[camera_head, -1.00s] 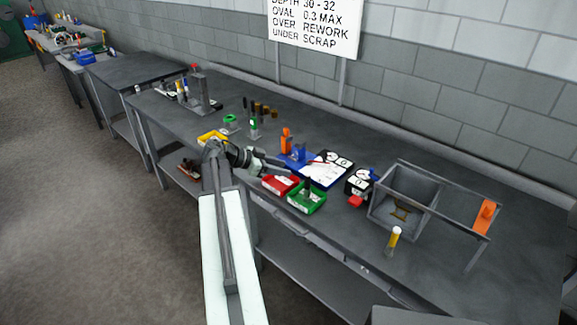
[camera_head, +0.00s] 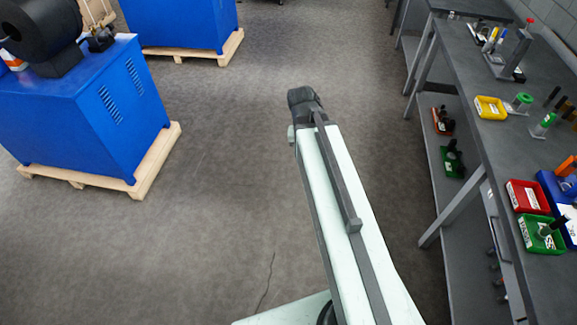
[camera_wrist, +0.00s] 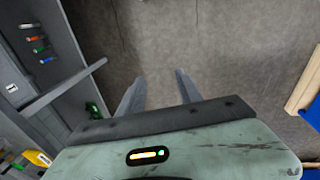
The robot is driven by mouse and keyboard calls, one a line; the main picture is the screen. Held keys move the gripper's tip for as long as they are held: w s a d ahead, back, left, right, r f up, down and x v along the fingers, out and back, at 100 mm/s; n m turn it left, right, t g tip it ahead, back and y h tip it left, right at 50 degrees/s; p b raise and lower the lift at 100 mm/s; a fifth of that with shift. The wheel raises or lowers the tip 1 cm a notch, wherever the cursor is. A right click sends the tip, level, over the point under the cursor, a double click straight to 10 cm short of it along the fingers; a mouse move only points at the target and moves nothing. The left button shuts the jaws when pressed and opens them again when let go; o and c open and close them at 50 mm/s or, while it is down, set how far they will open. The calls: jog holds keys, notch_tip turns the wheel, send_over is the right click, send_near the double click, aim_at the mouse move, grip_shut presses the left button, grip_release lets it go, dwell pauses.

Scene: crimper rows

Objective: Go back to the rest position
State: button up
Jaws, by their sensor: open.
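My gripper (camera_wrist: 158,92) shows in the wrist view with its two fingers apart and nothing between them. It hangs over bare grey floor. The workbench (camera_head: 545,268) is to the right, clear of my arm. The red bin (camera_head: 527,197), green bin (camera_head: 541,234) and yellow bin (camera_head: 490,108) sit on its top.
Blue machine cabinets (camera_head: 85,115) stand on wooden pallets (camera_head: 150,165) at the left and back. The bench's lower shelf (camera_head: 440,180) holds small bins. The concrete floor (camera_head: 225,190) between bench and cabinets is clear.

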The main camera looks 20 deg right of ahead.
jog(key=a+n+y, duration=0.1)
jog(key=a+n, duration=0.3)
jog(key=a, duration=0.8)
jog(key=shift+s+a+f+n+y, duration=0.2)
jog(key=shift+n+y, duration=0.1)
jog(key=shift+y, duration=0.1)
jog(key=shift+d, duration=0.1)
